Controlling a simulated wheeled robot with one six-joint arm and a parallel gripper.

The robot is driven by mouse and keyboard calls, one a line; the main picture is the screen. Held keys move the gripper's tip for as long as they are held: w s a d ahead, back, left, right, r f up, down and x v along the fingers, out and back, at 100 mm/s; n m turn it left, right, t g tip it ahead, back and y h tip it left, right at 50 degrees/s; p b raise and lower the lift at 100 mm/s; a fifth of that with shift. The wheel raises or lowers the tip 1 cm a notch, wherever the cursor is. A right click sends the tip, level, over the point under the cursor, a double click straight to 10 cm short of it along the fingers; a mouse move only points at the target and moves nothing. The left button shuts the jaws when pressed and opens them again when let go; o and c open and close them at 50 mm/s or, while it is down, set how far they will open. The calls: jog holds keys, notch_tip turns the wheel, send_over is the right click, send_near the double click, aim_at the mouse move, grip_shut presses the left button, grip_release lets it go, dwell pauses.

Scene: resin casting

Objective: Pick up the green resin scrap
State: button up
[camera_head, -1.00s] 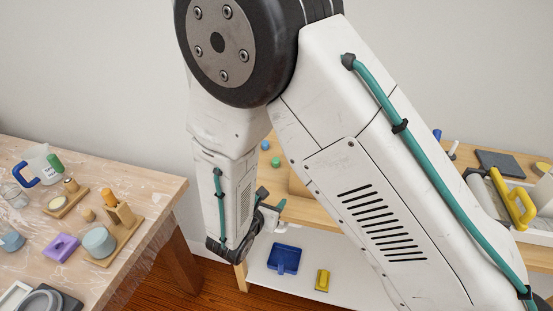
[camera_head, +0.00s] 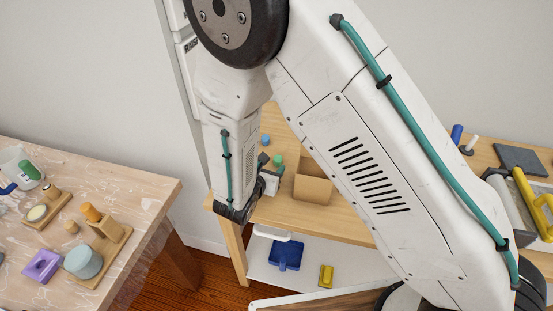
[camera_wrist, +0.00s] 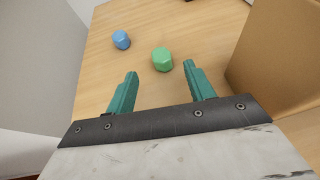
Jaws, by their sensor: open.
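The green resin scrap (camera_wrist: 162,59) is a small faceted piece lying on the wooden table top. In the wrist view it is just beyond and between the tips of my gripper's teal fingers, not touched by them. In the head view the scrap (camera_head: 277,161) shows near the table's left end, past my gripper. My gripper (camera_wrist: 158,77) is open and empty, with its fingers spread. It also shows in the head view (camera_head: 267,170), partly hidden by my own arm.
A blue scrap (camera_wrist: 121,39) lies left of the green one. A cardboard box (camera_head: 313,189) stands close on the right. A blue dustpan (camera_head: 286,255) and a yellow brush (camera_head: 326,276) are on the shelf below. A workbench (camera_head: 150,205) with casting items stands at left.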

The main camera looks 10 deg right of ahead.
aim_at(276, 162)
jog(key=x, duration=0.4)
jog(key=shift+w+d+f, duration=0.15)
jog(key=shift+w+d, duration=0.05)
jog(key=shift+d, duration=0.05)
jog(key=shift+c, duration=0.2)
jog(key=c, duration=1)
